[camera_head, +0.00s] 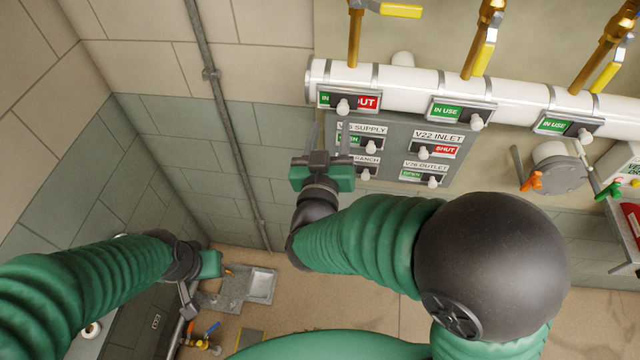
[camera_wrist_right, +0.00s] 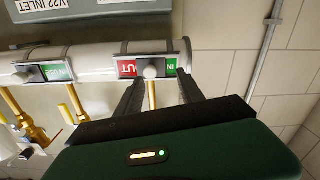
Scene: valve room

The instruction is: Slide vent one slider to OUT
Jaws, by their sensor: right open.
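The leftmost slider plate (camera_head: 366,102) on the white pipe shows green IN at left and red OUT at right; no vent name is readable. Its white knob (camera_head: 343,106) stands near the middle. In the wrist view, turned upside down, the knob (camera_wrist_right: 150,72) appears between the fingers, nearer the left one in the picture. My right gripper (camera_head: 329,134) is open just below the plate, fingers pointing up at it; contact with the knob cannot be told. My left gripper (camera_head: 188,288) hangs low at left, away from the pipe; its jaw state is unclear.
Two more slider plates (camera_head: 460,110) (camera_head: 566,125) show IN USE, knobs at right. Below the pipe is a grey valve panel (camera_head: 395,148) with several small sliders. Yellow-handled valves (camera_head: 484,55) stand above. A thin vertical pipe (camera_head: 230,130) runs down the left wall.

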